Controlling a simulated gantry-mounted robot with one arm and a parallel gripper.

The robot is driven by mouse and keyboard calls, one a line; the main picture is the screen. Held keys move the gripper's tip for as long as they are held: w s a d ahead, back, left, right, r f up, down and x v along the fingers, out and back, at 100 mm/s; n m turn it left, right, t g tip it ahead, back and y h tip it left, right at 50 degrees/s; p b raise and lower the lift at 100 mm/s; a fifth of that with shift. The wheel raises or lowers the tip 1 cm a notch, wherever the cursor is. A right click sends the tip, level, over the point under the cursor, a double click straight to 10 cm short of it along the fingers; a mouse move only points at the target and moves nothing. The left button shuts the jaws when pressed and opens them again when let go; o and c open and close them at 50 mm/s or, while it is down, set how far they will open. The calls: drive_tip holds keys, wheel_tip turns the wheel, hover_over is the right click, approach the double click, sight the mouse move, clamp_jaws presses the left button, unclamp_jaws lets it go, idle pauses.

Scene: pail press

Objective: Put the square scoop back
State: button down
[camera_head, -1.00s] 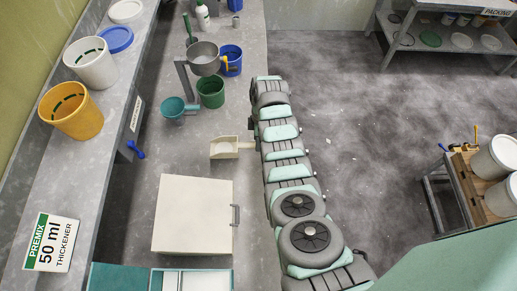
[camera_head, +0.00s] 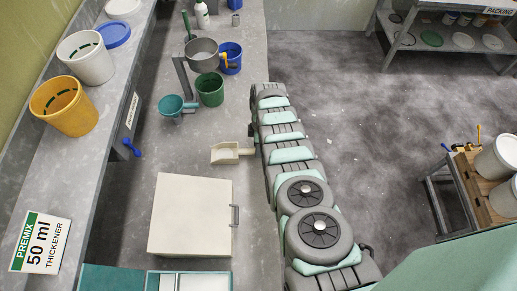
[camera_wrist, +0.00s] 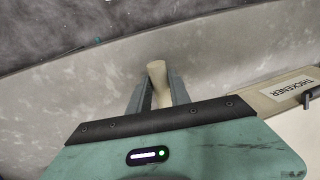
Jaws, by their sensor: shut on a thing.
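The square scoop (camera_head: 226,154) is cream, with a boxy bowl to the left and a short handle to the right. In the head view it appears above the bench, beyond the cream lidded box (camera_head: 190,214). My gripper (camera_head: 251,152) is at the handle end, mostly hidden by my arm. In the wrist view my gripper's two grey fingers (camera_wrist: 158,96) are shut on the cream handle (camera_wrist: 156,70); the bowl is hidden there. The box shows at the right edge of the wrist view with a THICKENER label (camera_wrist: 291,84). Its lid looks closed in the head view.
A teal round scoop (camera_head: 171,106), a green cup (camera_head: 210,90), a grey pot (camera_head: 201,53) and a blue cup (camera_head: 231,64) stand farther back. A teal-edged tray (camera_head: 190,281) lies in front of the box. The bench left of the scoop is clear.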

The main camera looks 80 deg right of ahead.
drive_tip(key=shift+f, duration=0.15)
drive_tip(key=c, duration=1.2)
unclamp_jaws()
drive_tip(key=r, duration=0.1)
drive_tip(key=r+p, duration=0.2)
drive_tip(key=r, duration=0.1)
drive_tip(key=shift+d, duration=0.35)
drive_tip(key=shift+d+r, duration=0.15)
drive_tip(key=shift+r, duration=0.1)
wheel_tip(320, 180, up, 8)
drive_tip(key=d+b, duration=0.1)
drive_tip(key=shift+s+d+f, duration=0.15)
drive_tip(key=shift+d, duration=0.05)
